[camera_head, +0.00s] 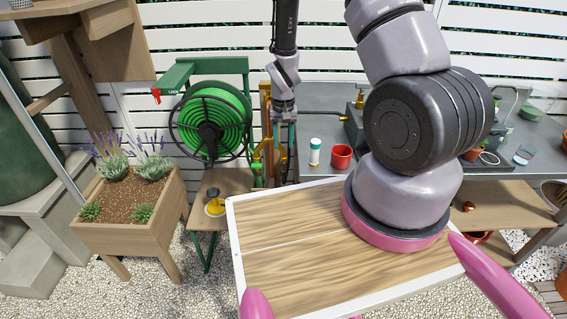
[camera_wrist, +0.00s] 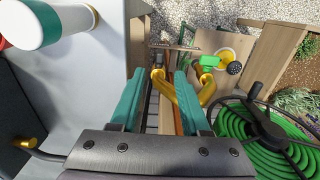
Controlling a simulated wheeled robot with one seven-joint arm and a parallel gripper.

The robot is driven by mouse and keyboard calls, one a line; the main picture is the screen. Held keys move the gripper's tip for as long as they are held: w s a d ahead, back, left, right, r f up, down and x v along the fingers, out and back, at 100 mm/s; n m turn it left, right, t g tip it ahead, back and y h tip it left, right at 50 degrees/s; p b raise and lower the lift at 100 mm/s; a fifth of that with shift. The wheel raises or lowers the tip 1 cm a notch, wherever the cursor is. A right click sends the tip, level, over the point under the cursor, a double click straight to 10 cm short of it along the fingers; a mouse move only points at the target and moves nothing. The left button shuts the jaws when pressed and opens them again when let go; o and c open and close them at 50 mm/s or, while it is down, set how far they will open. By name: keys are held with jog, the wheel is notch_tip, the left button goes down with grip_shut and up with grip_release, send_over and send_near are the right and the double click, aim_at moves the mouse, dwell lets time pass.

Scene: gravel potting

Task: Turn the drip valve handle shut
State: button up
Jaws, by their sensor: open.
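My gripper (camera_wrist: 158,98) is open, with its two teal fingers apart in the wrist view. It hangs in front of the fence, left of the grey bench, in the head view (camera_head: 285,130). Bent brass piping (camera_wrist: 180,92) shows between and beyond the fingers. A green piece (camera_wrist: 208,61), which looks like the valve handle, sits by a brass fitting (camera_wrist: 206,83) just right of the right finger. I see no contact with it. In the head view this area is small and partly hidden by my arm, so I cannot tell the handle's angle.
The green hose reel (camera_head: 212,123) stands close left of my gripper. A yellow watering can (camera_head: 215,206) is on a low wooden stand. A white-green bottle (camera_head: 314,152) and red pot (camera_head: 341,157) stand on the grey bench (camera_head: 310,98). A lavender planter (camera_head: 128,232) is further left.

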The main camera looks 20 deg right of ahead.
aim_at(284, 162)
notch_tip(284, 162, down, 9)
jog(key=shift+f, duration=0.15)
jog(key=shift+c, duration=0.3)
grip_shut()
